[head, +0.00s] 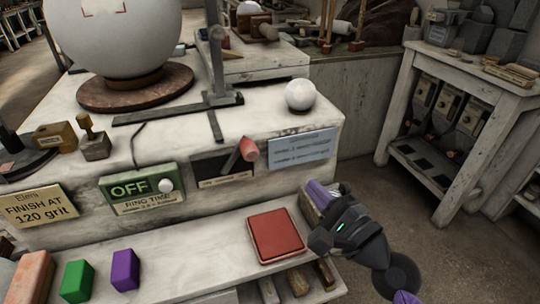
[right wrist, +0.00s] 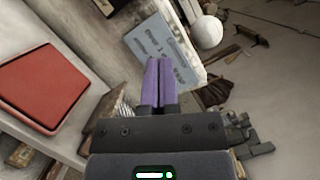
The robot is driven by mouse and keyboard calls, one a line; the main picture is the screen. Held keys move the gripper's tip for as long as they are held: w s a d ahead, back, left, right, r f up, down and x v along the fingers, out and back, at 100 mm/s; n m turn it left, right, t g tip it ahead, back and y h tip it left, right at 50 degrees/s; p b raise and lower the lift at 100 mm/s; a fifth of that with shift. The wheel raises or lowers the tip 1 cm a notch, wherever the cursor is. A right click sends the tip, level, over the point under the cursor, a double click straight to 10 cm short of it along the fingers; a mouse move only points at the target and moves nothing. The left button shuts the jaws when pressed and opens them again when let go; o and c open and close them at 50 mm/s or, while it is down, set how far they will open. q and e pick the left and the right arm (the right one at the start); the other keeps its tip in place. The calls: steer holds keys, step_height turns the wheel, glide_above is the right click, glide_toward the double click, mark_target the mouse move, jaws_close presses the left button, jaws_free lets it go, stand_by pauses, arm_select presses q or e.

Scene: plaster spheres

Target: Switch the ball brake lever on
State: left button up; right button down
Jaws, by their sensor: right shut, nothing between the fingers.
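A lever with a red knob (head: 249,150) sits on a dark plate (head: 208,166) on the front face of the white bench; the plate's small label is too small to read. The lever slants up to the right. My right gripper (head: 318,194) is shut and empty, below and right of the lever, near the right end of the lower shelf. In the right wrist view its purple fingers (right wrist: 158,82) are pressed together in front of a blue card (right wrist: 168,48). The lever is not clearly seen there. My left gripper is out of view.
A green OFF panel (head: 140,187) with a white knob is left of the lever. The blue card (head: 303,147) is right of it. A red pad (head: 276,235) lies on the lower shelf. A small white ball (head: 300,95) and large sphere (head: 115,35) stand on the bench.

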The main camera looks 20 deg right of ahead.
steer(key=w+a+r+p, duration=0.2)
steer(key=w+a, duration=0.4)
steer(key=w, duration=0.1)
steer(key=shift+w+r, duration=0.35)
steer(key=shift+r, duration=0.05)
steer(key=shift+r+p, duration=0.1)
steer(key=shift+p, duration=0.2)
